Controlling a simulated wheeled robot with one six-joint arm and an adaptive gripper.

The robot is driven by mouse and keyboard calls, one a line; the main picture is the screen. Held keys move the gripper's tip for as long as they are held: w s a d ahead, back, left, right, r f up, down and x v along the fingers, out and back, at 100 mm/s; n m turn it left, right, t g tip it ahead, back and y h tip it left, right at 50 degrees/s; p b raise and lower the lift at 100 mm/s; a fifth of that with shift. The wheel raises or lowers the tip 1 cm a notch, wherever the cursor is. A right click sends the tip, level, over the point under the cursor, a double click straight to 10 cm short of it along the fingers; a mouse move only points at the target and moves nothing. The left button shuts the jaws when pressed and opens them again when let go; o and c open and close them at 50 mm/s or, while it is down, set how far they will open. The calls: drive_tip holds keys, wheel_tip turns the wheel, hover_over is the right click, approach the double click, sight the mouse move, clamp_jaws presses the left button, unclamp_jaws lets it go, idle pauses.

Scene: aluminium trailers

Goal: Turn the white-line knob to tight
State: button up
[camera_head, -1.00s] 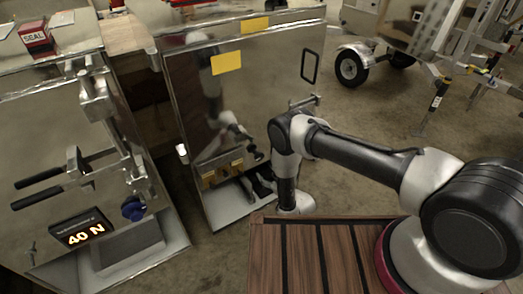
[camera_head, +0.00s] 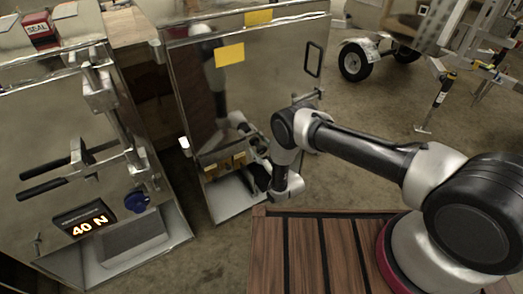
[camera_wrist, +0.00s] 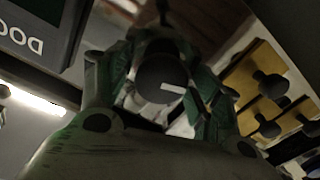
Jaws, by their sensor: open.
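The white-line knob (camera_wrist: 158,80) is a dark round knob in the middle of the wrist view. Its white line runs from near its centre to the right, tilted slightly down. My gripper (camera_wrist: 160,92) is open, with one green-tinted finger on each side of the knob. I cannot tell whether the fingers touch it. In the head view my gripper (camera_head: 259,172) is a dark shape low in front of the middle metal cabinet (camera_head: 270,85). The knob cannot be made out there.
Brass blocks with black knobs (camera_wrist: 268,88) lie right of my gripper; brass blocks (camera_head: 225,165) also show on the cabinet. The left cabinet carries a blue knob (camera_head: 136,201), black handles (camera_head: 55,178) and a "40 N" display (camera_head: 86,222). A slatted wooden surface (camera_head: 305,250) lies below my arm.

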drive_tip(key=c, duration=1)
drive_tip(key=shift+c, duration=0.2)
drive_tip(key=m, duration=0.5)
drive_tip(key=shift+d+m, duration=0.1)
drive_tip(key=shift+m, duration=0.3)
drive_tip(key=m, duration=0.5)
drive_tip(key=shift+w+d, duration=0.1)
drive_tip(key=m, duration=0.5)
drive_tip(key=shift+f+m, duration=0.1)
drive_tip(key=shift+m, duration=0.3)
drive_tip(key=shift+w+d+f+m, duration=0.1)
drive_tip(key=shift+m, duration=2.2)
